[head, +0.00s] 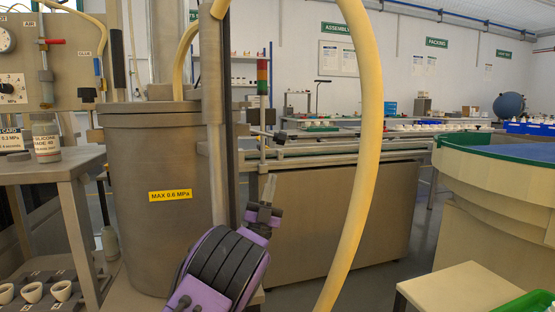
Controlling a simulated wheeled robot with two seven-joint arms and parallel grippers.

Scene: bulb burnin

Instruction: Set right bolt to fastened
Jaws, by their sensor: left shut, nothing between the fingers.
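A large grey pot (150,215) with a yellow "MAX 0.6 MPA" label stands left of centre, with its lid rim near the top. A small dark fitting (281,137) sticks out to the right of the pot; I cannot tell whether it is the right bolt or whether it is fastened. My left gripper (269,182) is purple and black, in front of and right of the pot, pointing up. Its fingers are shut with nothing between them, apart from the fitting and below it. My right gripper is not in view.
A thick yellow hose (362,150) hangs right of my left gripper. A grey upright post (218,120) stands in front of the pot. A side table (65,166) with a silicone jar (46,140) is at left. A conveyor (340,215) runs behind; a round table (495,170) is at right.

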